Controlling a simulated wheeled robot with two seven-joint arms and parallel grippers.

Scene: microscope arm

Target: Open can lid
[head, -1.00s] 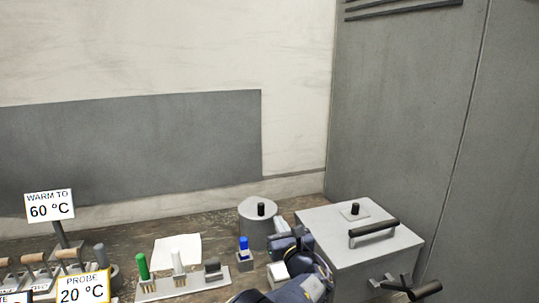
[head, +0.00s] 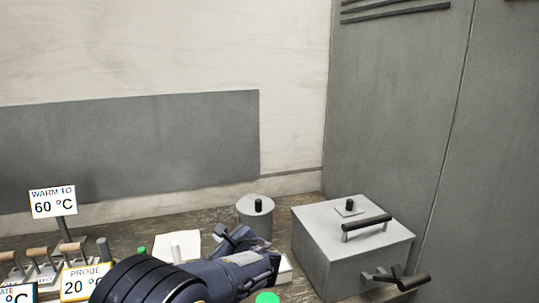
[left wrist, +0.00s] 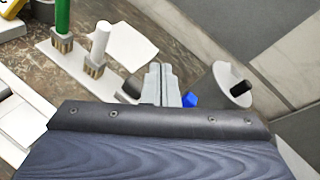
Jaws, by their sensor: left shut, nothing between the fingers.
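A grey round can (head: 242,218) stands near the wall at the back of the bench. Its flat lid (head: 247,200) with a black knob (head: 258,205) is on top. The can also shows in the left wrist view (left wrist: 221,98), lying right of my fingers, with its black knob (left wrist: 241,87). My left gripper (head: 228,234) is just in front of the can in the head view and partly hides its lower part. In the left wrist view its fingers (left wrist: 160,72) are together, empty, and apart from the lid. My right gripper is in neither view.
A grey box (head: 350,262) with a black-handled lid and a crank (head: 400,279) stands right of the can. A holder with a green rod (left wrist: 63,17) and a white rod (left wrist: 101,38), plus a blue piece (left wrist: 190,100), lies nearby. Signs (head: 53,201) stand at left.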

